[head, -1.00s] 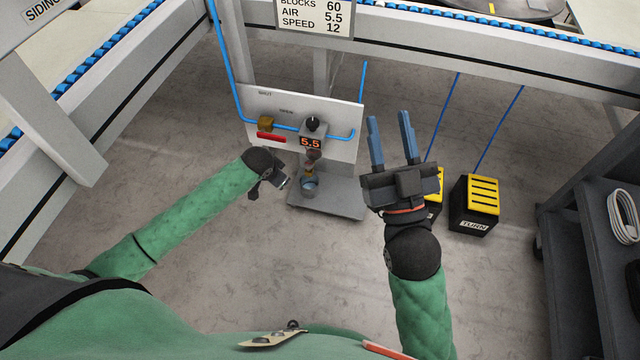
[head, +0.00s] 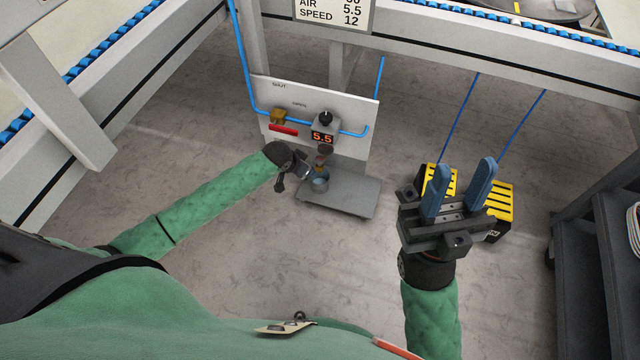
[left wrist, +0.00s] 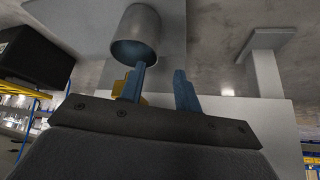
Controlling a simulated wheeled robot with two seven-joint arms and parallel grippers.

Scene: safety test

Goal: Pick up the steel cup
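The steel cup (head: 319,184) is small and grey. It stands on the grey base plate (head: 350,196) of the white panel stand, below a small valve fitting. My left gripper (head: 307,173) is right beside the cup, on its left in the head view. In the left wrist view the cup (left wrist: 137,32) is at the top, its open rim towards the fingers. My left gripper (left wrist: 160,82) has its blue fingers apart with nothing between them. One fingertip overlaps the rim; I cannot tell whether it touches. My right gripper (head: 462,178) is open and empty, in front of the yellow-and-black boxes.
The white panel (head: 320,115) carries a "5.5" display (head: 322,138), a red bar (head: 283,130) and blue tubing. Yellow-topped black boxes (head: 500,205) stand on the right. A dark shelf (head: 590,250) is at far right. The floor in front is clear.

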